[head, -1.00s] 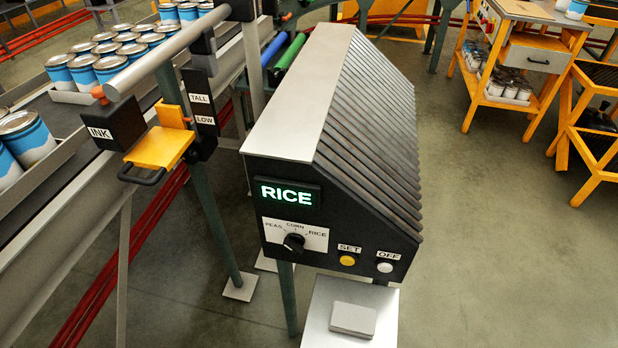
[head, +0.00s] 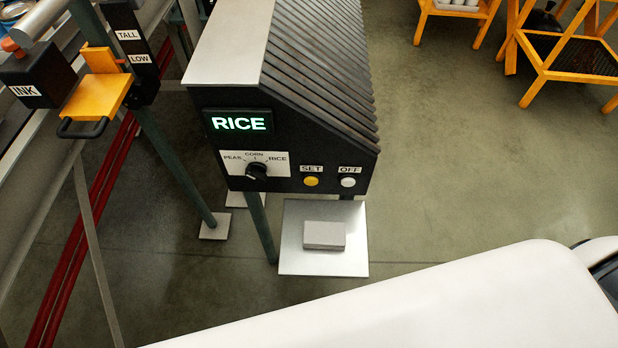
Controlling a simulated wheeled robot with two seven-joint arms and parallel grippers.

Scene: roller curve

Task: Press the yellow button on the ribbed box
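The ribbed box (head: 290,60) is dark with a grey top panel and stands on green legs in the upper middle of the head view. Its front shows a lit green RICE display (head: 238,123) and a black selector knob (head: 256,171) marked PEAS, CORN and RICE. The yellow button (head: 311,182) sits under the SET label, uncovered. A white button (head: 348,182) under the OFF label is just right of it. A white arm link of mine crosses the lower right, apart from the box in the picture. Neither gripper is in view.
A metal plate with a grey block (head: 324,236) lies below the buttons. At left are an orange bracket (head: 98,97) with a black handle, an INK box (head: 38,85) and red rails. Orange stands (head: 570,60) are at upper right; the floor between is clear.

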